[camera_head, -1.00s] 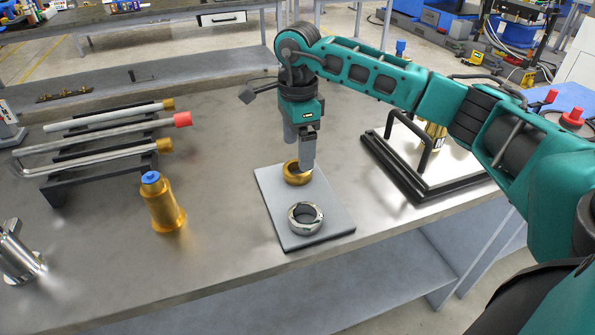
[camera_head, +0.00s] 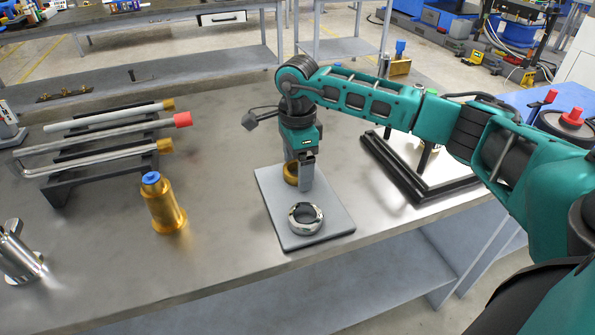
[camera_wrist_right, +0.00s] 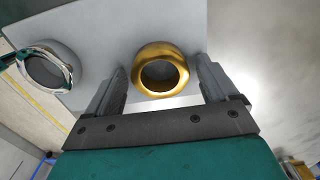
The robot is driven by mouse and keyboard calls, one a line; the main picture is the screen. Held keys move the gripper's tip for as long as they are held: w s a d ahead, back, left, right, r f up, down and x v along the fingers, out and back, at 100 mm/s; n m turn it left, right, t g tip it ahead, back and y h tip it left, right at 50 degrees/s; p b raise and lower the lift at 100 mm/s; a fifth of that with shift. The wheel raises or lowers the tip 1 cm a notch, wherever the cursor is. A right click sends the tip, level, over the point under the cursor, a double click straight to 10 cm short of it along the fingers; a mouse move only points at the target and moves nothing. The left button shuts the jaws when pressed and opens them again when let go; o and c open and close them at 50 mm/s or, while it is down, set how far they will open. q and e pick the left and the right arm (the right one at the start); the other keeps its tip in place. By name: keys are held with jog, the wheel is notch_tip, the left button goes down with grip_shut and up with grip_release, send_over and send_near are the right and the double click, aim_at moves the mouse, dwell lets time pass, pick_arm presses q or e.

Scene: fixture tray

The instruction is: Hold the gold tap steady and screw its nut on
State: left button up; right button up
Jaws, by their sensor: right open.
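The gold tap (camera_head: 162,202) stands upright on the bench, left of the grey plate, with a blue top. The gold nut (camera_head: 290,173) lies on the far part of the plate, partly hidden by my right gripper (camera_head: 299,180). In the right wrist view the gold nut (camera_wrist_right: 160,70) lies between the two fingers of my right gripper (camera_wrist_right: 158,80), which is open with a gap on both sides. A silver nut (camera_head: 305,218) lies on the near part of the plate and shows in the right wrist view (camera_wrist_right: 48,67). My left gripper is not in view.
The grey plate (camera_head: 324,234) carries both nuts. A rack (camera_head: 60,185) with pipes stands at the left. A silver tap (camera_head: 18,255) is at the lower left. A black-framed tray (camera_head: 440,189) lies right of my right gripper. Bench between gold tap and plate is clear.

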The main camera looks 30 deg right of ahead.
jog(key=shift+c, duration=0.3)
jog(key=c, duration=1.1)
notch_tip(320, 180, up, 20)
jog(key=p, duration=0.1)
